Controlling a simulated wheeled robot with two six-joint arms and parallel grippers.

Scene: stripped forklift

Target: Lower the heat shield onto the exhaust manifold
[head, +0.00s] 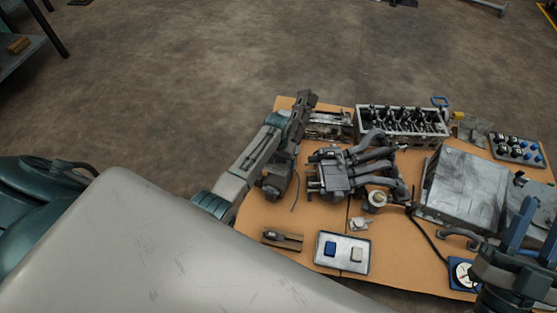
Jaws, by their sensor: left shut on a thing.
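The exhaust manifold (374,153), a cluster of grey curved pipes, lies in the middle of the tabletop. My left gripper (290,160) is over the table's left side, left of the manifold and apart from it. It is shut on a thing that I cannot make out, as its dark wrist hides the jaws. A worn metal piece (330,121) shows just right of the wrist; I cannot tell whether it is the heat shield or is held. My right gripper (532,236) is at the lower right, with blue finger-like parts apart; what lies between them is unclear.
A cylinder head (402,121) stands behind the manifold. A large grey metal box (462,185) is to its right. A tray (342,266) with a blue and a pale block is in front. A tray of round parts (517,149) is at the far right. Cardboard left of the front tray is partly clear.

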